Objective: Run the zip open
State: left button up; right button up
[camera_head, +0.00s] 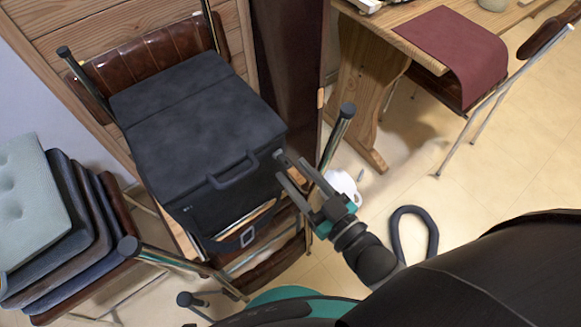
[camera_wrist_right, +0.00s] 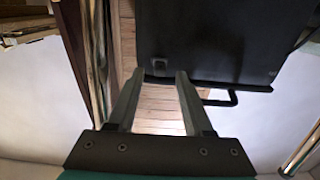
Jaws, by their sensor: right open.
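A dark grey-black bag (camera_head: 205,118) with a front handle (camera_head: 232,170) rests on an upturned chair. Its dark side fills the upper middle of the right wrist view (camera_wrist_right: 215,35). A small squarish tab (camera_wrist_right: 159,67), which looks like the zip pull, sits at the bag's edge between my fingertips. My right gripper (camera_head: 281,168) is at the bag's front right corner. Its two fingers are apart, and they show in the right wrist view (camera_wrist_right: 160,77) with the tab in the gap. I cannot tell whether they touch it. The zip line itself is not clear. My left gripper is not in view.
Metal chair legs (camera_head: 336,138) stand up around the bag, one close to my right gripper. Stacked cushions (camera_head: 75,225) lie at the left. A wooden table (camera_head: 365,85) with a maroon cloth (camera_head: 455,45) is at the back right. A white object (camera_head: 343,187) lies beyond my wrist.

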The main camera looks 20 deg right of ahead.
aim_at(283, 160)
jog(key=shift+x, duration=1.2)
jog(key=shift+c, duration=0.2)
grip_shut()
dwell(0.5)
